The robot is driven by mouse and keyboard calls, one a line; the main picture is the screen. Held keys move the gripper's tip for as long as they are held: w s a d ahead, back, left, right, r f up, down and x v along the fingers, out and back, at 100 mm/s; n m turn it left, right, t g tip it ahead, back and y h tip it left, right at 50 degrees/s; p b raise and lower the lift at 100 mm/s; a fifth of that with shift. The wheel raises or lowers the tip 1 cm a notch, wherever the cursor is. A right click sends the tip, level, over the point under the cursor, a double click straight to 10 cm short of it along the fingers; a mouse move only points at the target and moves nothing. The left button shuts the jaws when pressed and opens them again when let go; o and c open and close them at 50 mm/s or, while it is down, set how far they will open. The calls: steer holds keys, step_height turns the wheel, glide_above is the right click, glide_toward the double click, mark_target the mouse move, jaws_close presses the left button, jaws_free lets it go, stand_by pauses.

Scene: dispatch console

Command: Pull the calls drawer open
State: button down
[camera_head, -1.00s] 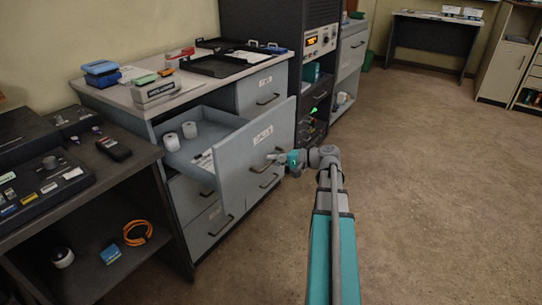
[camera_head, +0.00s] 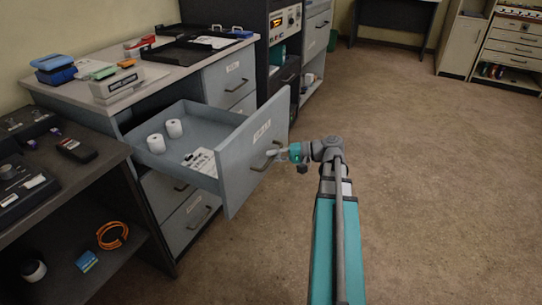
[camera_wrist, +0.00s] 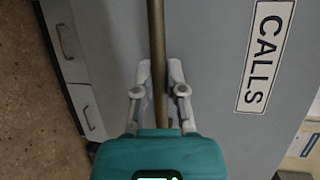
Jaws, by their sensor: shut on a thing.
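The calls drawer (camera_head: 236,168) stands well out from the grey cabinet, and its inside shows. Its front also shows in the wrist view (camera_wrist: 215,90), with the label "CALLS" (camera_wrist: 264,55). My gripper (camera_head: 276,154) is at the drawer's front. In the wrist view my gripper (camera_wrist: 159,90) has one finger on each side of the bar handle (camera_wrist: 157,40) and is shut on it. Two white rolls (camera_head: 165,135) and some printed papers (camera_head: 199,161) lie in the drawer.
Closed drawers (camera_head: 191,218) are below the open one. The cabinet top (camera_head: 155,85) carries trays, a labelled block and stacked coloured boxes. A dark desk (camera_head: 92,170) with a handset is at left. The brown floor (camera_head: 420,190) at right is clear.

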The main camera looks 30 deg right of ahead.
steer(key=shift+w, duration=0.1)
steer(key=c, duration=0.7)
jaws_free()
